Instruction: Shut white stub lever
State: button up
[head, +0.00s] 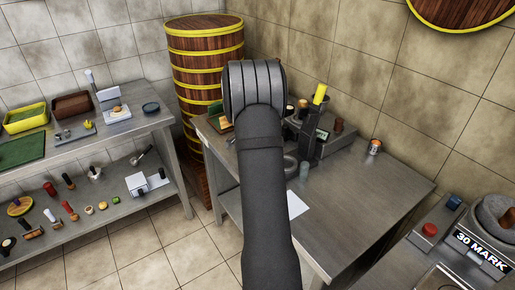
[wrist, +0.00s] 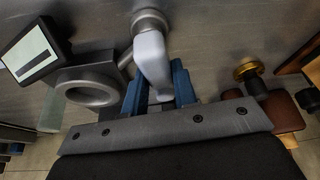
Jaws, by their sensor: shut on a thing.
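The white stub lever (wrist: 152,55) shows in the upper middle of the wrist view, joined at its top end to a round grey metal fitting (wrist: 149,20). My gripper (wrist: 158,85) has blue fingers on either side of the lever's lower end and is shut on it. The lever's tip is partly hidden between the fingers. In the head view my own arm stands in front of the work spot, so the gripper and the white lever are hidden there.
A grey ring-shaped part (wrist: 70,85) and a dark display (wrist: 32,50) are left of the lever; a brass-topped knob (wrist: 248,70) is on the right. In the head view a yellow-topped lever (head: 319,94) stands beside my arm. The metal table (head: 365,205) is mostly clear at front right.

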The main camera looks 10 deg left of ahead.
jog(key=shift+s+d+m+g+h, duration=0.15)
jog(key=shift+m+g+h, duration=0.2)
jog(key=shift+m, duration=0.65)
jog(key=o, duration=1)
jog(key=v, duration=1.7)
jog(key=shift+r, duration=0.2)
